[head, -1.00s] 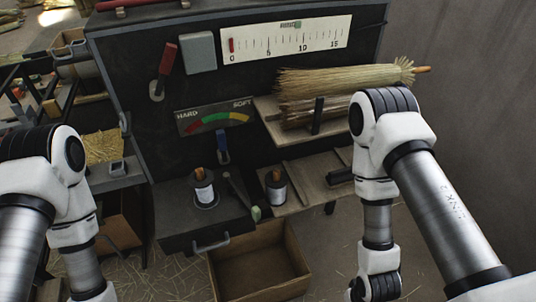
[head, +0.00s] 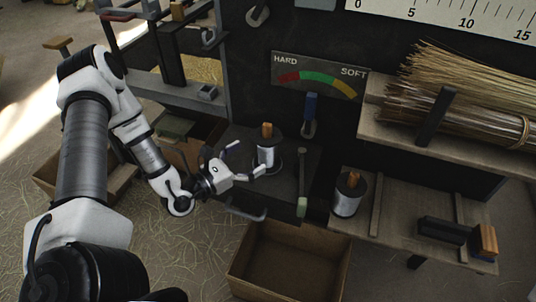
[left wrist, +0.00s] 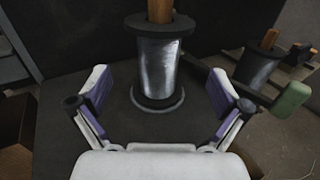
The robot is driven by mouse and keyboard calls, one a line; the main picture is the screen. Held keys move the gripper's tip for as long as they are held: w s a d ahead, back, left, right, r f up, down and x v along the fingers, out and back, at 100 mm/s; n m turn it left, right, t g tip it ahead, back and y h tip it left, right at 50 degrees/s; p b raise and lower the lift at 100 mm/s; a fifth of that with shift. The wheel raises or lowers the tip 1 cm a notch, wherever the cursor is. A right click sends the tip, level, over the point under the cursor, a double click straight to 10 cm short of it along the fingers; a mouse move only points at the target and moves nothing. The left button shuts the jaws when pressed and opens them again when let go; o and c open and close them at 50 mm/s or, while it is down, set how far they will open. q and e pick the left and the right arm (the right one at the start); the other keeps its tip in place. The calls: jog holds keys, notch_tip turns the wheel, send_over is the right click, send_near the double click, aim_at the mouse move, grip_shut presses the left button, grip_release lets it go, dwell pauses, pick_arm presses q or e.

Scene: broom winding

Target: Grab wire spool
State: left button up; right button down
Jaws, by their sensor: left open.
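A wire spool (head: 267,152) with silvery wire and a wooden peg on top stands upright on the dark ledge of the machine in the head view. It also shows in the left wrist view (left wrist: 158,66), straight ahead of the fingers. My left gripper (head: 248,160) is open and just to the left of this spool. In the left wrist view its fingers (left wrist: 162,105) lie to either side of the spool's near side, apart from it. A second wire spool (head: 348,194) stands on the wooden shelf to the right. My right gripper is out of view.
A green-tipped lever (head: 302,172) stands close to the right of the first spool. An open cardboard box (head: 290,262) is on the floor below. Broom straw bundles (head: 470,95) lie on the upper right shelf. A HARD–SOFT gauge (head: 318,76) is behind.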

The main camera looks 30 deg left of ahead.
pick_arm(q)
jog(key=x, duration=0.5)
jog(key=shift+w+b, duration=0.25)
jog(key=shift+b, duration=0.15)
jog(key=c, duration=1.7)
jog(key=shift+r, duration=0.1)
